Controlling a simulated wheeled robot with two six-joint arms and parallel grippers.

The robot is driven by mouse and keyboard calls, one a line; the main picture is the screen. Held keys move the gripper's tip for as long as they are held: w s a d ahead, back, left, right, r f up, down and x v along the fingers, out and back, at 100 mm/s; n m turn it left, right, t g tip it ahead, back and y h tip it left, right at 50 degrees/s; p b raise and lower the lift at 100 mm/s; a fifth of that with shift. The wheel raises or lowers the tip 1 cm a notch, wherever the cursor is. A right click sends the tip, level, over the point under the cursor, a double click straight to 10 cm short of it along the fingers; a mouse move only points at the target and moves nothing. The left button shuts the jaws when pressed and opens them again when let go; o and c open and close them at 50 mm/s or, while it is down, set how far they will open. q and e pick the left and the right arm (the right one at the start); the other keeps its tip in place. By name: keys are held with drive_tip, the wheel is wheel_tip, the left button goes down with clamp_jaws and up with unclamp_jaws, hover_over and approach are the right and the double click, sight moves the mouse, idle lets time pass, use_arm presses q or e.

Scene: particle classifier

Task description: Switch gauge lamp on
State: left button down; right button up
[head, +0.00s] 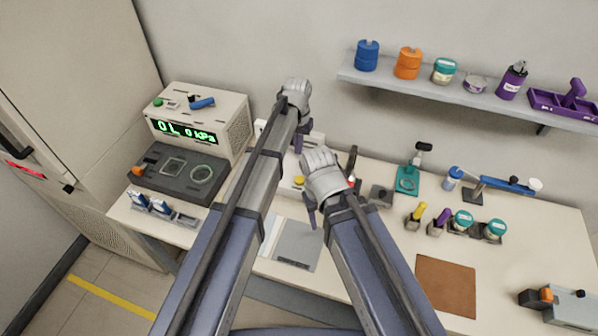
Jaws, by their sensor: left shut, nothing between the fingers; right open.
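A beige instrument box (236,124) stands at the left of the table, with a lit green display (186,131) reading in kPa. On its top are a green button (158,102) and a blue handle (202,103). In front of it lies a dark panel (180,190) with a square and a round ring, and an orange part (137,170) on its left edge. I cannot tell which part is the gauge lamp or its switch. My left gripper (300,138) is shut and empty, right of the box. My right gripper (312,213) is open, above the table middle; its fingers are partly hidden.
A wall shelf (400,82) holds several jars and a purple tray (562,106). The table's right side has a teal stand (407,182), a blue tool (508,182), several small pots and a brown mat (446,286). A grey plate (297,245) lies below my grippers.

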sight(299, 181)
use_arm(q)
drive_tip(key=shift+f, duration=0.15)
use_arm(e)
drive_tip(key=shift+f, duration=0.15)
use_arm(q)
wheel_tip(299, 181, down, 14)
drive_tip(key=b, duration=1.4)
drive_tip(key=shift+d, duration=0.1)
use_arm(e)
wheel_tip(299, 181, down, 14)
use_arm(q)
drive_tip(key=shift+f+b, duration=0.9)
drive_tip(key=shift+b, duration=0.2)
use_arm(e)
drive_tip(key=shift+f, duration=0.9)
use_arm(q)
drive_tip(key=shift+s+r, duration=0.1)
drive_tip(key=shift+r, duration=0.1)
use_arm(e)
drive_tip(key=shift+s+r, duration=0.15)
use_arm(q)
drive_tip(key=shift+f, duration=0.1)
